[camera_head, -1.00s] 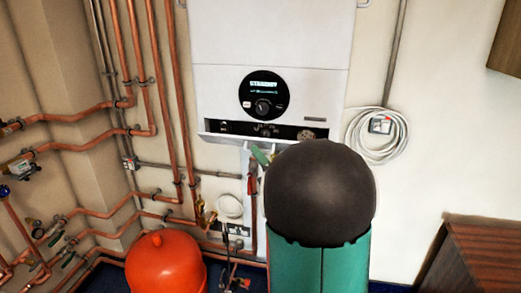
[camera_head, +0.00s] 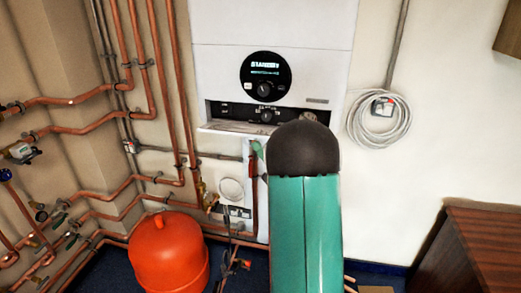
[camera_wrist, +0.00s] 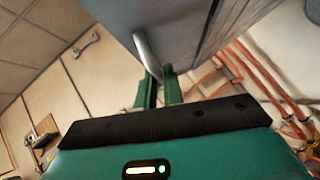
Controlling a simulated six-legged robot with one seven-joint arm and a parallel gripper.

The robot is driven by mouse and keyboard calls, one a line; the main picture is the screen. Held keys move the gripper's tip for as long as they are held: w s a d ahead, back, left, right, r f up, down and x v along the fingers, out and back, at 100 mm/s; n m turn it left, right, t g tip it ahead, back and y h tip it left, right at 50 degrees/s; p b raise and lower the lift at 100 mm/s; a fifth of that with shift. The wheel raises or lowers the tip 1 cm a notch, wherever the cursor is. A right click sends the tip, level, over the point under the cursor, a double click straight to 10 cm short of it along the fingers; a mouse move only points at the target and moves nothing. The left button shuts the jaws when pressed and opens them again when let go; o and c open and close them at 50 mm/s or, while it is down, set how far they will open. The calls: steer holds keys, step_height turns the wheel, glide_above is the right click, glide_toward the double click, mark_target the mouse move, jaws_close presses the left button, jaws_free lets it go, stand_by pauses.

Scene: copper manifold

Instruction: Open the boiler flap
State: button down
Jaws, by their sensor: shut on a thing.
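The white boiler (camera_head: 272,40) hangs on the wall in the head view. Its flap (camera_head: 226,129) shows as a pale ledge below a dark recessed control strip (camera_head: 236,112), so it stands at least partly lowered; my arm hides its right part. In the wrist view, my gripper (camera_wrist: 160,84) is shut with its two green fingers around a silver bar (camera_wrist: 147,52), which seems to be the flap's handle. The bar runs up along a large grey panel (camera_wrist: 185,35). In the head view only a green tip of my gripper (camera_head: 257,149) shows beside the arm.
Copper pipes (camera_head: 180,90) run down the wall left of the boiler. An orange vessel (camera_head: 167,255) stands on the floor below. A coiled white cable (camera_head: 378,122) hangs right of the boiler. A brown cabinet (camera_head: 475,250) stands at the lower right.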

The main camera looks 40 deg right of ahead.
steer(key=c, duration=1.5)
jaws_free()
steer(key=shift+w, duration=0.15)
steer(key=shift+s, duration=0.2)
steer(key=shift+v, duration=6.85)
